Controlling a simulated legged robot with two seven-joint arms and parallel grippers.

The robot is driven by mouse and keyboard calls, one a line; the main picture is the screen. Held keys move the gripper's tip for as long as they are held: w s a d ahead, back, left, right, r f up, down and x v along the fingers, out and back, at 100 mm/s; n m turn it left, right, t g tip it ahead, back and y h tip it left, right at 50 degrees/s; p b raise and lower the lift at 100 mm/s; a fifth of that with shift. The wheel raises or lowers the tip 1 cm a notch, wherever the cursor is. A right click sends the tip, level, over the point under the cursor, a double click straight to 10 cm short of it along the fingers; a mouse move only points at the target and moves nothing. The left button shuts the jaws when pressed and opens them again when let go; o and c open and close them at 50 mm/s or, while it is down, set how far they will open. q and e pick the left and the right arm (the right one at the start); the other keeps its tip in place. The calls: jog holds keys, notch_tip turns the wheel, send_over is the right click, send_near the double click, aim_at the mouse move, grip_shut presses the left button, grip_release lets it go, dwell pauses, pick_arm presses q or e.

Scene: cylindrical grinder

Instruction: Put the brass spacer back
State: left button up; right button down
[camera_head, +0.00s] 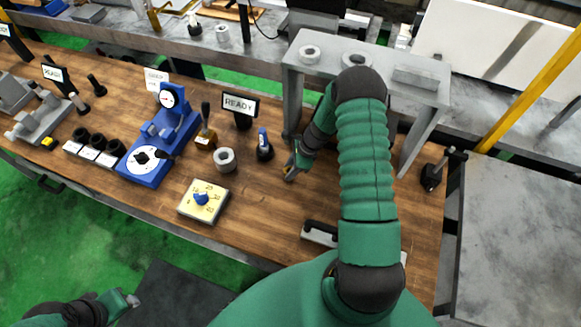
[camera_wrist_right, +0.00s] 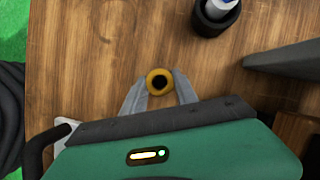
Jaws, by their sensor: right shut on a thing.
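The brass spacer (camera_wrist_right: 160,71) is a small yellow ring with a dark hole, seen from above between the fingertips of my right gripper (camera_wrist_right: 159,88) in the right wrist view. The gripper is shut on it, over the wooden bench. I cannot tell whether the spacer touches the wood. In the head view my right gripper (camera_head: 291,170) is low over the bench, in front of the grey stand, and the spacer is a tiny yellowish spot there. My left gripper (camera_head: 131,300) is at the lower left, away from the bench; its fingers are too small to judge.
A grey stand (camera_head: 429,97) with rings on top rises behind my right arm. Left of the gripper are a black cup with a blue item (camera_head: 264,147), a grey ring (camera_head: 226,160), a yellow dial block (camera_head: 204,201) and a blue gauge (camera_head: 145,165). A black-handled plate (camera_head: 318,236) lies in front.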

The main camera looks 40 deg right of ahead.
jog(key=shift+f, duration=0.1)
jog(key=c, duration=1.1)
grip_release()
jog(key=shift+o, duration=0.7)
jog(key=shift+d, duration=0.1)
